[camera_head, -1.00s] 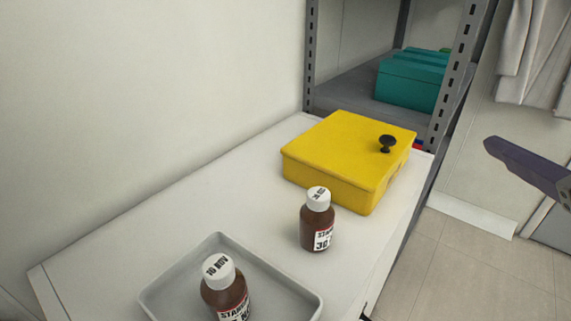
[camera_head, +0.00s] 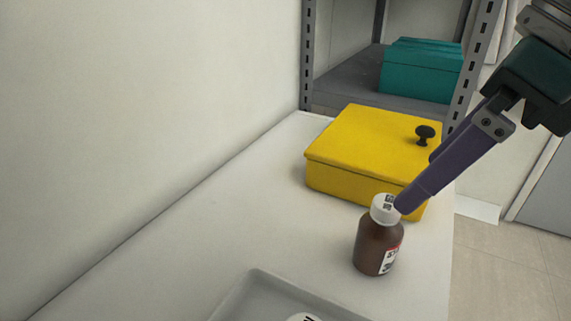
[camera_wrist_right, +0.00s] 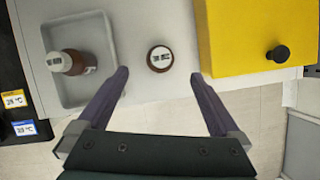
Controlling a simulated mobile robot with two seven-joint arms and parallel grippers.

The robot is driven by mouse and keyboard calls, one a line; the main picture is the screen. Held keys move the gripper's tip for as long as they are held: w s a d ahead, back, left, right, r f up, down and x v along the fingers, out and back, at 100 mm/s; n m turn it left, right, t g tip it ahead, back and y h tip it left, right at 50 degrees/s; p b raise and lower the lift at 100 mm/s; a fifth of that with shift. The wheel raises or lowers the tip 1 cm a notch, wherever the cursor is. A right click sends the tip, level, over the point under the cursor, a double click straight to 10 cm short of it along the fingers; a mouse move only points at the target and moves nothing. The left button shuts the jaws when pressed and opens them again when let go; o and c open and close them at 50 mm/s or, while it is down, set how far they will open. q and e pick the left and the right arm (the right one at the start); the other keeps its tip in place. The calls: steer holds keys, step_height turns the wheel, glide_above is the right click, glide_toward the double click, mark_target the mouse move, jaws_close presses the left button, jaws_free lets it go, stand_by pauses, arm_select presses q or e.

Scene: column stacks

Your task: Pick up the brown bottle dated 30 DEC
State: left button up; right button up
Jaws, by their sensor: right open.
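A brown bottle (camera_head: 376,248) with a white cap stands upright on the white counter, in front of the yellow box. Its label is partly turned away and its date is too small to read surely now; the earlier view shows a label starting with 30. My right gripper (camera_wrist_right: 160,75) is open, and in the right wrist view this bottle (camera_wrist_right: 160,60) shows between its fingertips. In the head view a purple finger overlaps the cap's right edge; I cannot tell if it touches. A second brown bottle (camera_wrist_right: 72,62) stands in the grey tray (camera_wrist_right: 108,30). My left gripper is not in view.
The yellow box (camera_head: 365,150) with a black knob (camera_head: 425,133) stands close behind the bottle. The tray (camera_head: 252,285) is at the front. A grey shelf rack with teal boxes (camera_head: 420,75) stands at the back. The counter's left part is clear.

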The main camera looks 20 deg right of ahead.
mark_target(386, 212)
steer(key=x, duration=0.3)
steer(key=shift+s+f, duration=0.1)
steer(key=shift+f, duration=0.2)
steer(key=x, duration=0.5)
steer(key=shift+w+f, duration=0.2)
steer(key=shift+w, duration=0.05)
jaws_close()
